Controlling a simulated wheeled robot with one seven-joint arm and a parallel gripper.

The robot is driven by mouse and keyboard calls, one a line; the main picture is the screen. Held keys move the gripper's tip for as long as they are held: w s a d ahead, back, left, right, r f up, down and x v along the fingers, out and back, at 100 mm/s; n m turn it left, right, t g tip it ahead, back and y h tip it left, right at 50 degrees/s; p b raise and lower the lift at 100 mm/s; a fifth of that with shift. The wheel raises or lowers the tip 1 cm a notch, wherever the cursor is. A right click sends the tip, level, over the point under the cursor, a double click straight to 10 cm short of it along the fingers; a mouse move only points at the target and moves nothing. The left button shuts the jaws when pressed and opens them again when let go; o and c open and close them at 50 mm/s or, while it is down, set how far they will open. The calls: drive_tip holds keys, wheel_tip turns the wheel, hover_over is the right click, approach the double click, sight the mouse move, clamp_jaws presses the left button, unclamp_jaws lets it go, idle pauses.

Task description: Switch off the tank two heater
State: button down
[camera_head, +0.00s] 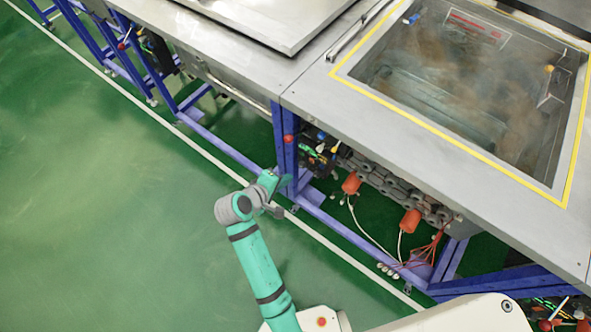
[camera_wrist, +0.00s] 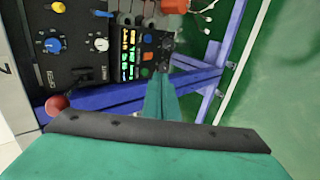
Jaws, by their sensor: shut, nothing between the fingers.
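In the wrist view a black control panel (camera_wrist: 75,75) shows on its side under the tank edge. It bears a blue knob (camera_wrist: 52,45), a white dial (camera_wrist: 100,44), a black switch, and a lit display (camera_wrist: 129,55) with orange and green digits. Labels are too small to read, so I cannot tell which control is the heater's. My gripper (camera_wrist: 160,84) is shut and empty, its tip overlapping the panel's end in view. In the head view my gripper (camera_head: 283,181) is beside the blue frame, below the panel (camera_head: 318,152).
A red ball knob (camera_wrist: 57,104) stands out near the panel. Blue frame legs (camera_head: 285,150) and a lower rail (camera_head: 335,228) are close to my arm. Orange-capped parts (camera_head: 351,183) with white cables hang right. A glass-topped tank (camera_head: 465,85) is above; green floor (camera_head: 110,220) is clear left.

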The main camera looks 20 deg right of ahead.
sight(310, 160)
drive_tip(key=shift+w+d+r+x, duration=0.25)
drive_tip(key=shift+r+x, duration=0.1)
drive_tip(key=shift+x, duration=1.65)
drive_tip(key=shift+w+d+r+x, duration=0.15)
drive_tip(key=shift+d+r+x, duration=0.2)
drive_tip(key=shift+x, duration=1.65)
drive_tip(key=shift+w+d+r+x, duration=0.2)
drive_tip(key=shift+r+x, duration=0.2)
drive_tip(key=shift+x, duration=1.6)
drive_tip(key=shift+w+d+r, duration=0.1)
drive_tip(key=shift+w+d, duration=0.1)
drive_tip(key=shift+w, duration=0.1)
drive_tip(key=shift+r, duration=0.15)
drive_tip(key=shift+r, duration=0.65)
drive_tip(key=shift+s, duration=0.15)
